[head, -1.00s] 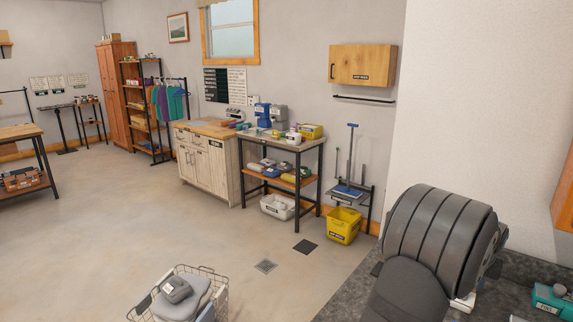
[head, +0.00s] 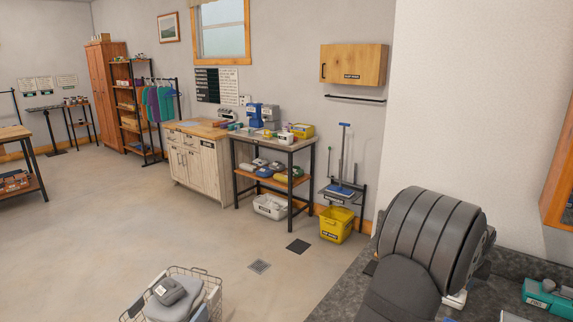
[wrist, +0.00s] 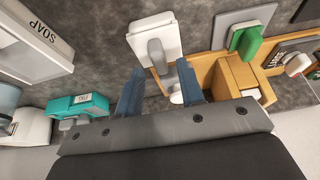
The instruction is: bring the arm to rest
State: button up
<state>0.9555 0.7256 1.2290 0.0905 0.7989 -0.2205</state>
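My gripper (wrist: 160,66) shows in the wrist view with its two blue fingers apart. No object is clearly held between them. A white item with a grey handle (wrist: 153,28) lies beyond the fingertips, on or over the dark counter. I cannot tell how far below the fingers it is. In the head view my dark grey arm is folded at the right, over the counter, and hides the gripper.
The speckled grey counter (head: 345,290) carries a teal box (head: 550,298), also in the wrist view (wrist: 78,106). There, a SOAP container (wrist: 35,40), wooden organizer (wrist: 232,80) and green block (wrist: 246,42) surround the gripper. A wire basket (head: 205,272) stands on open floor.

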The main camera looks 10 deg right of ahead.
jog(key=shift+x, duration=1.05)
jog(key=r, duration=0.3)
jog(key=s+r, duration=0.1)
jog(key=r, duration=0.1)
jog(key=shift+r, duration=0.25)
jog(key=s+r, duration=0.7)
jog(key=s, duration=0.4)
jog(key=w+a+f+n+y, duration=0.25)
jog(key=w+a+n, duration=0.25)
jog(key=w+a, duration=1)
jog(key=shift+t+h, duration=0.5)
jog(key=shift+h, duration=0.05)
jog(key=w+a+f, duration=0.1)
jog(key=w+f, duration=0.1)
jog(key=w, duration=0.1)
jog(key=w+a+f, duration=0.1)
jog(key=w+f, duration=0.1)
jog(key=w, duration=0.2)
jog(key=w+a+f, duration=0.1)
jog(key=w+f, duration=0.2)
jog(key=shift+w+a+f, duration=0.1)
jog(key=shift+w+a, duration=0.25)
